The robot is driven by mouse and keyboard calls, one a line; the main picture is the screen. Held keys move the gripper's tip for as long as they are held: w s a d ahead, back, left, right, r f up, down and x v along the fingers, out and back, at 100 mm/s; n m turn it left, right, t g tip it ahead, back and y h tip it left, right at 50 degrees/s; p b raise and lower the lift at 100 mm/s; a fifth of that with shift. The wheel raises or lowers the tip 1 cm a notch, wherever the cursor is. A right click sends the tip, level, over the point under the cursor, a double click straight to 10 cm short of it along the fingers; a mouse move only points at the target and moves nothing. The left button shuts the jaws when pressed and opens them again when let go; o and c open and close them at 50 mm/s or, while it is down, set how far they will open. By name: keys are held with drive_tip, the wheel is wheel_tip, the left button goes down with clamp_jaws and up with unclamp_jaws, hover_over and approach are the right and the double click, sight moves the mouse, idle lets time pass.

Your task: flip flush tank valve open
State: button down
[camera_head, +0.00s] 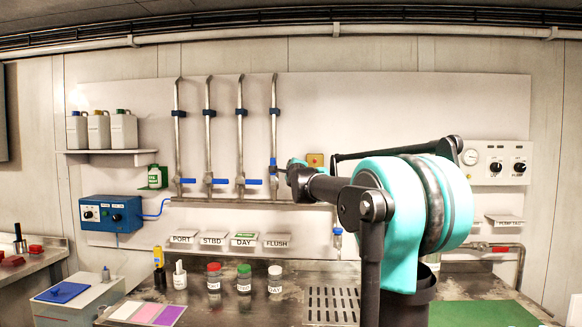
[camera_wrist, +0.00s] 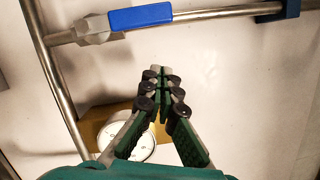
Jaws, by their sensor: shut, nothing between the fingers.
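The flush valve is on the rightmost of the upright pipes in the head view, above the FLUSH label (camera_head: 277,240). Its blue handle (camera_head: 274,181) stands upright, in line with the pipe. In the wrist view the same blue handle (camera_wrist: 140,16) lies along its pipe, beside the grey valve body (camera_wrist: 95,27). My gripper (camera_wrist: 158,73) is shut and empty. Its fingertips are apart from the handle, below it in the wrist picture. In the head view my arm covers the area right of the valve.
The neighbouring valve handles (camera_head: 252,182) point sideways. A horizontal manifold pipe (camera_head: 225,204) runs beneath them. A yellowish block (camera_wrist: 92,128) and round white gauge (camera_wrist: 137,146) show behind my fingers. Capped bottles (camera_head: 244,279) stand on the counter below.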

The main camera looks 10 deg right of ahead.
drive_tip(key=s, duration=1)
drive_tip(key=shift+a, duration=0.2)
